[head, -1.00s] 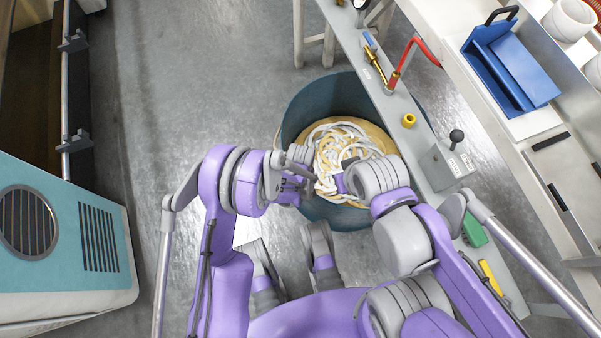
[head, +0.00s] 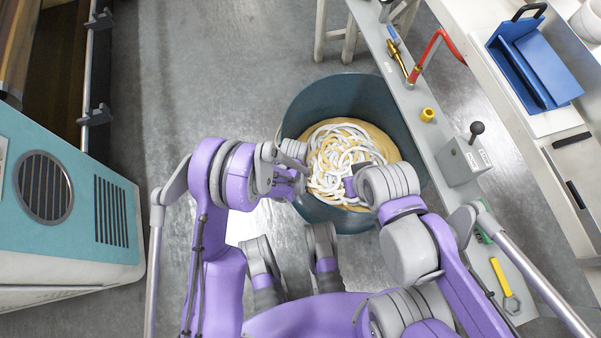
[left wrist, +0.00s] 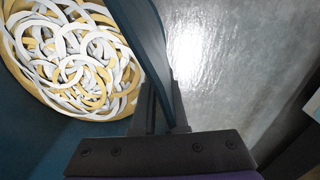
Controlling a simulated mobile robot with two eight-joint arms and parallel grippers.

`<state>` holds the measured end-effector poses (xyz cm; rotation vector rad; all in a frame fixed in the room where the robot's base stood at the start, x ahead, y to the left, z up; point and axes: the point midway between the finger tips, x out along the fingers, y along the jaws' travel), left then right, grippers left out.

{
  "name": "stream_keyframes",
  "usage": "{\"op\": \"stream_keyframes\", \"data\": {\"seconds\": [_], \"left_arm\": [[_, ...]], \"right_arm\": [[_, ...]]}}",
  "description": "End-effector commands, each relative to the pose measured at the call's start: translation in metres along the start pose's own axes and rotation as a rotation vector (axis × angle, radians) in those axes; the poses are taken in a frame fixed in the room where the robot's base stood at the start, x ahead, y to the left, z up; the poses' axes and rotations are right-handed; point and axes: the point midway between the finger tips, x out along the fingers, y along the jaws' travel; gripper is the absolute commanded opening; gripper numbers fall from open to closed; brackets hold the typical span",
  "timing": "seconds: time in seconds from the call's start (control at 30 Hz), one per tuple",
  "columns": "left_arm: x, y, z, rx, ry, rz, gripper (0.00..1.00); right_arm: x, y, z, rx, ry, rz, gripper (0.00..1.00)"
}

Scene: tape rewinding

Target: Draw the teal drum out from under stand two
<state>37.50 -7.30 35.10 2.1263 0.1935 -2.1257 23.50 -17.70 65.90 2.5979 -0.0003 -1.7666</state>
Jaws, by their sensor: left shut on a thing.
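The teal drum (head: 345,92) stands on the floor in front of me, open at the top and filled with loops of white and tan tape (head: 345,160). Its right side meets the left edge of the narrow grey stand (head: 408,100) in the head view; I cannot tell whether a sliver is still beneath it. My left gripper (head: 300,178) is shut on the drum's left rim. In the left wrist view its fingers (left wrist: 160,105) pinch the teal wall (left wrist: 145,30). My right gripper (head: 352,187) is at the drum's near right side, its jaws hidden by the wrist.
A teal cabinet (head: 100,260) stands at left. A blue tray (head: 530,65) sits at upper right. Floor left of the drum is clear.

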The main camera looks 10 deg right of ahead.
Motion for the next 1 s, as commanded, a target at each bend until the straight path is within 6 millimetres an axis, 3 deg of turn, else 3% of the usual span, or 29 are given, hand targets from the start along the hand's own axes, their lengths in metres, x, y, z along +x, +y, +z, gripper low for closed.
{"op": "stream_keyframes", "data": {"seconds": [0.3, 0.33, 0.53, 0.83, 1.0], "left_arm": [[0.000, -0.004, -0.002, -0.003, 0.000, -0.005, 0.00], [0.000, -0.004, -0.002, -0.003, 0.000, -0.005, 0.12], [0.000, -0.003, -0.002, -0.002, 0.000, -0.003, 0.45], [-0.002, -0.002, -0.001, 0.000, 0.000, -0.001, 0.45], [-0.022, -0.002, -0.001, 0.000, 0.001, -0.001, 0.45]], "right_arm": [[0.000, 0.000, 0.000, 0.000, 0.000, 0.000, 0.00], [0.000, 0.000, 0.000, 0.000, 0.000, 0.000, 0.00], [0.000, 0.000, 0.000, 0.000, 0.000, 0.000, 0.00], [0.000, 0.000, 0.000, 0.000, 0.000, 0.000, 0.00], [-0.006, 0.000, -0.002, 0.000, 0.001, 0.000, 0.00]]}}
